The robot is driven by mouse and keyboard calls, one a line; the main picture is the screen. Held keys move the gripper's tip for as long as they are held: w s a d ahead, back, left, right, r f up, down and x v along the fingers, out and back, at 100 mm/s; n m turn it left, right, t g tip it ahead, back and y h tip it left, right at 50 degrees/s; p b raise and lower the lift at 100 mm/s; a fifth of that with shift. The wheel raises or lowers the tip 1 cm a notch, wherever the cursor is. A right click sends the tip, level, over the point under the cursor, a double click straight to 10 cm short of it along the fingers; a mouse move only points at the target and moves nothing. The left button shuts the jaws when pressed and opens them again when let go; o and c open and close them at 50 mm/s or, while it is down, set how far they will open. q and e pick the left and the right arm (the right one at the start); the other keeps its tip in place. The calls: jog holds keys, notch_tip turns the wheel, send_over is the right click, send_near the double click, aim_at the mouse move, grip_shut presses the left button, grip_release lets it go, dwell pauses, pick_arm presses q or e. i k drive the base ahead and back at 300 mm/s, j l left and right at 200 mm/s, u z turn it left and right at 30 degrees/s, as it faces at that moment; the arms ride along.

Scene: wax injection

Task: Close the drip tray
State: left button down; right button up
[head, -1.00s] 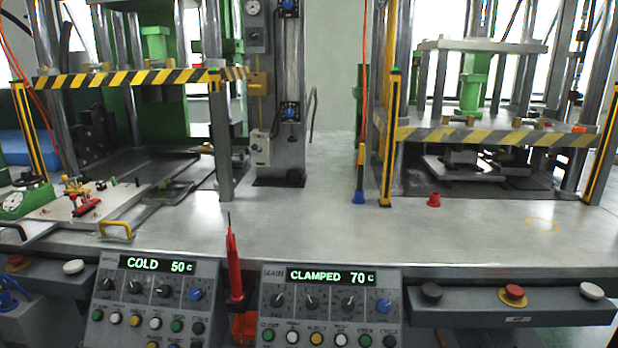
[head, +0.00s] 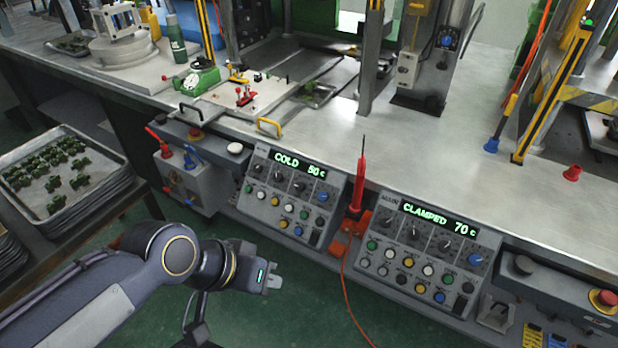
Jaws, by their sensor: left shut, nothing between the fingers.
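My left gripper (head: 275,281) is low in the middle of the head view, in front of and below the COLD control panel (head: 296,190). It is shut and empty, apart from the panels, with green floor behind it. A small grey metal box-like part (head: 496,313) sits below the CLAMPED control panel (head: 425,245) at the lower right. A shallow metal tray (head: 318,95) lies on the bench beside the white plate with red clamps. I cannot tell for sure which of these is the drip tray. My right gripper is not in view.
A large tray (head: 98,206) of green pieces stands on a stack at the left. A red tool (head: 358,185) stands upright between the panels, with an orange cable hanging below. A grey box (head: 182,180) with red and blue fittings hangs at the bench front. Floor below the panels is open.

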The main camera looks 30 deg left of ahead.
aim_at(323, 91)
jog(key=i+j, duration=0.25)
jog(key=i, duration=0.25)
jog(key=i+j, duration=0.2)
jog(key=i, duration=0.25)
